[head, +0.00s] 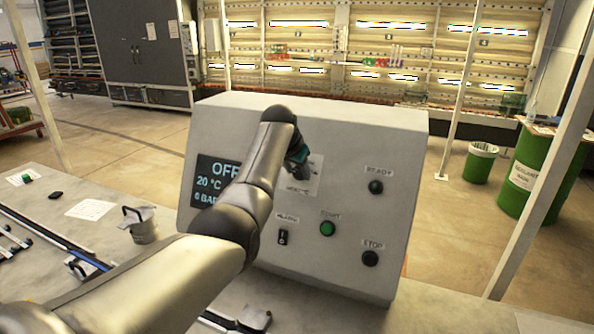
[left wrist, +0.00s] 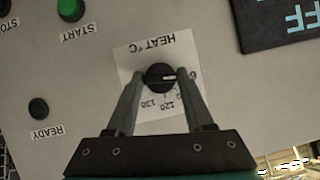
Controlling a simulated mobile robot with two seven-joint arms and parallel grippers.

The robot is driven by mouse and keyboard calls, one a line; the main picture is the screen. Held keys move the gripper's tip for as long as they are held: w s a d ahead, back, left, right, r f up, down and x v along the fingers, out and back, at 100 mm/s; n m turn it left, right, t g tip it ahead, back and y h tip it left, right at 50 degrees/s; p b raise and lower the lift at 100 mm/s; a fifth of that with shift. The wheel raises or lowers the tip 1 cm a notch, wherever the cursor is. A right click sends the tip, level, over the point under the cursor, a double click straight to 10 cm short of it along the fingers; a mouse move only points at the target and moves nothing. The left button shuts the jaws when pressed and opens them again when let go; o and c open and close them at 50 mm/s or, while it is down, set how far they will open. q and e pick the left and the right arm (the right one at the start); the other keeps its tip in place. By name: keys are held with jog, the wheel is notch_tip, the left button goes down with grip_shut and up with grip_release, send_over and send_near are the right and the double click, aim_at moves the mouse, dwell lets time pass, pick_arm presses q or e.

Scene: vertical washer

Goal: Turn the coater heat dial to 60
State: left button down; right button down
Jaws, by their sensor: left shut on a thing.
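The heat dial (left wrist: 159,77) is a black round knob on a white scale plate on the sloped grey control panel (head: 330,120). In the left wrist view it appears upside down, and its white mark points right. My left gripper (left wrist: 160,80) is shut on the dial, one finger on each side. Numbers such as 120 and 130 show below the knob; the rest of the scale is partly hidden by the fingers. In the head view my left arm and gripper (head: 298,158) cover the dial. The display (head: 212,181) reads OFF, 20 °C and 0 BAR. My right gripper is out of view.
The panel also has a ready light (head: 376,187), a green start button (head: 327,228), a black stop button (head: 370,258) and a rocker switch (head: 283,237). A metal cup (head: 142,224) and a paper sheet (head: 90,209) are on the table at left.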

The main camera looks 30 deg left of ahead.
pick_arm(q)
jog(key=shift+c, duration=1.4)
grip_release()
jog(key=b+v, duration=0.3)
jog(key=v, duration=1.2)
jog(key=shift+s, duration=0.15)
